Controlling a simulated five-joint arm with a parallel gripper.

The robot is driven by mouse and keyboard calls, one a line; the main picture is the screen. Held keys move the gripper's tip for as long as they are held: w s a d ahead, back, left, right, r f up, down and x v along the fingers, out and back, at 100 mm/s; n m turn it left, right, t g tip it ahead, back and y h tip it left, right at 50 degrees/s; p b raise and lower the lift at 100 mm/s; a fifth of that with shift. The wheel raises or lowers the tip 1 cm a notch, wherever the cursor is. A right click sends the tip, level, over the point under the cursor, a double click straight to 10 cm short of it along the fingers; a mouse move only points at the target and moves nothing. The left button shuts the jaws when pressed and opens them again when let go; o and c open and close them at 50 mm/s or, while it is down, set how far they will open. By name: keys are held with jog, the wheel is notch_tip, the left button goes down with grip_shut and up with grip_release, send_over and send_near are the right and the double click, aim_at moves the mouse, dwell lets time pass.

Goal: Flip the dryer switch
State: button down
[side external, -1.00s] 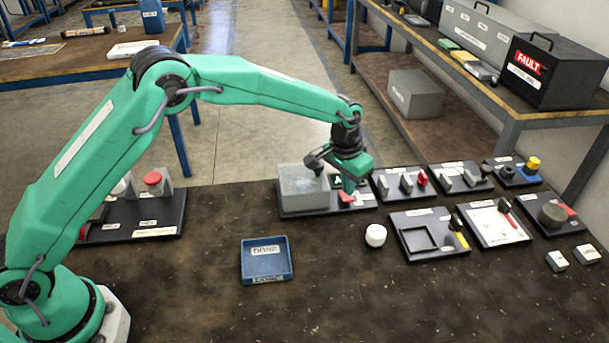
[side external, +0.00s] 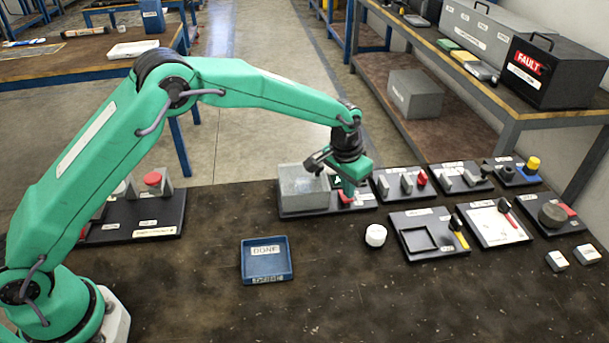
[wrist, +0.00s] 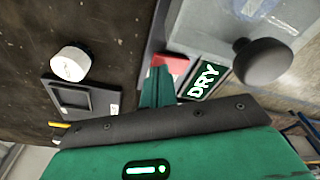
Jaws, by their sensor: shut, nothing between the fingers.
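The dryer is a grey box (side external: 300,187) on a black base, with a dark knob (wrist: 262,62) on it. A green DRY label (wrist: 205,80) is beside a red switch (wrist: 172,64). In the side view the red switch (side external: 345,198) is at the right end of the dryer base, partly hidden. My gripper (side external: 348,188) points down with its shut, empty fingertips right at the switch. In the wrist view my gripper (wrist: 158,82) covers part of the switch. I cannot tell whether they touch or which way the switch is tilted.
Black panels with switches and knobs, including one with a red-topped part (side external: 421,178), stand close to the right. A white round cap (side external: 376,235) and a blue tray (side external: 267,262) are in front. The table around the tray is mostly clear.

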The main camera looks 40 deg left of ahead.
jog(key=shift+f, duration=0.45)
dwell(0.4)
jog(key=shift+r, duration=3.45)
jog(key=shift+r, duration=0.15)
